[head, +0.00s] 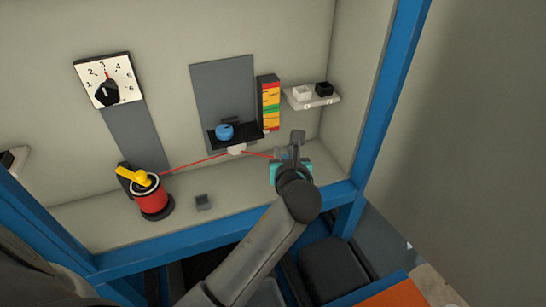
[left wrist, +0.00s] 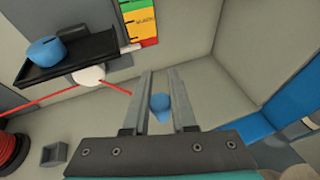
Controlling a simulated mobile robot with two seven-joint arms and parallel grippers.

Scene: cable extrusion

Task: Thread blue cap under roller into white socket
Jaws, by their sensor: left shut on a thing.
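My left gripper (head: 283,153) is shut on the blue cap (left wrist: 160,107), which sits between its two fingers in the left wrist view. The gripper hides the cap in the head view. A red cable (head: 200,160) runs from the red spool (head: 152,200) to the white roller (head: 237,150) and on to the gripper. I cannot tell whether it passes under or behind the roller. The white socket (head: 302,93) is on a small white shelf (head: 322,103) above and right of the gripper, apart from it. My right gripper is not in view.
A black tray (head: 250,135) holding a blue round piece (head: 224,131) is above the roller, beside a coloured scale (head: 270,104). A black socket (head: 323,89) is next to the white one. A numbered dial (head: 120,74) and small grey block (head: 203,202) are left.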

